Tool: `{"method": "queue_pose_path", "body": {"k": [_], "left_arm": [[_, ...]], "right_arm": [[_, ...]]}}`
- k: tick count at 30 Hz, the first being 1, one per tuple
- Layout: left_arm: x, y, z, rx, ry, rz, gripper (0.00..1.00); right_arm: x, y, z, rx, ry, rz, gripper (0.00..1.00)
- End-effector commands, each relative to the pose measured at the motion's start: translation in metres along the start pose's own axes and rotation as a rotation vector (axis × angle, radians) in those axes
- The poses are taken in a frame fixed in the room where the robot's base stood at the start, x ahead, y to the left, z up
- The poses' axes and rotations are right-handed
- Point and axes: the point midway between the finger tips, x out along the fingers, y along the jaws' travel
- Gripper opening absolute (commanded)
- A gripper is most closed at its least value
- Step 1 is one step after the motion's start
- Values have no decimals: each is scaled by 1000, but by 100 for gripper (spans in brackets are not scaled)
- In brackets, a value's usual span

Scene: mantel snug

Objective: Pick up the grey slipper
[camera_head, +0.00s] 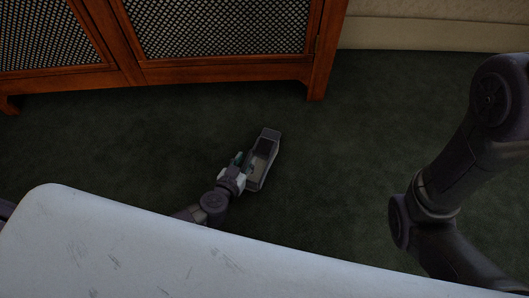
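The grey slipper (270,137) lies on the dark green carpet in the middle of the view, its long side slanting up and to the right. Its dark opening faces up. My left gripper (243,163) reaches in from the lower left and is at the slipper's left side, near its lower end.
A wooden cabinet (220,73) with lattice doors stands on the carpet behind the slipper. A pale skirting wall (430,33) runs at the back right. The carpet (360,140) right of the slipper is clear. A scuffed white surface fills the front, probably my own body.

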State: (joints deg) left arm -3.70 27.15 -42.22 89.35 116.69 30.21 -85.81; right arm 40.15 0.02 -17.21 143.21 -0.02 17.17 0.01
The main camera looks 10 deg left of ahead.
Motion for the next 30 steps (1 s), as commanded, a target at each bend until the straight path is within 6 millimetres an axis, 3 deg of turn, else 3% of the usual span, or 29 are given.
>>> {"method": "queue_pose_path", "body": {"k": [9, 16, 30], "left_arm": [[2, 0, 2, 1, -1, 0, 38], [2, 0, 2, 1, -1, -1, 0], [2, 0, 0, 1, 0, -1, 0]], "right_arm": [[-4, -1, -2, 0, 1, 0, 100], [-4, -1, -2, 0, 2, 0, 100], [-2, 0, -2, 0, 2, 0, 100]]}}
